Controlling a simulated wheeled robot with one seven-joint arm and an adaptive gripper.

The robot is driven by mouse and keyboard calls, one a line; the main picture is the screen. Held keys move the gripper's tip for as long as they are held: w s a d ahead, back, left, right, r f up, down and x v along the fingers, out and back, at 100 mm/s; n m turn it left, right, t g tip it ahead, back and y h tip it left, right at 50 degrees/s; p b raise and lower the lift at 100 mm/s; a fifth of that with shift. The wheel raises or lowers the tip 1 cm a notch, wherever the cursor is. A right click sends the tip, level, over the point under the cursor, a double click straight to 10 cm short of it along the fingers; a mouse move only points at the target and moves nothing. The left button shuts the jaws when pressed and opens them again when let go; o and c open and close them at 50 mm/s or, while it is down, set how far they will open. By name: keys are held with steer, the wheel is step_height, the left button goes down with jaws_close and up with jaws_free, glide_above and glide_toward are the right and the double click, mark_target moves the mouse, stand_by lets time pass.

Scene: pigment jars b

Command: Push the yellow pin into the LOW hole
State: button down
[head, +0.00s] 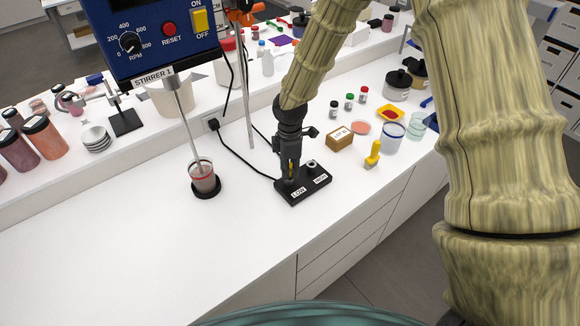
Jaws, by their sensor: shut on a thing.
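My gripper (290,176) points down over the left, LOW-labelled part of a small black block (318,187) on the white counter. It is shut on the yellow pin (291,166), of which only a thin yellow sliver shows between the dark fingers. The fingertips hide the LOW hole, so I cannot tell whether the pin's tip is in it or above it. The HIGH side shows a round grey-rimmed hole (311,163) with nothing in it that I can make out.
A cable runs to the block from the left. A stirred beaker (203,178) stands left of it. A brown box (340,139) and a yellow-handled item (373,154) stand to the right. The counter in front (180,250) is clear.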

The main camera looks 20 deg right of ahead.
steer(key=shift+f, duration=0.25)
steer(key=c, duration=1.1)
jaws_free()
steer(key=shift+c, duration=0.2)
steer(key=shift+r, duration=0.1)
step_height(320, 180, up, 12)
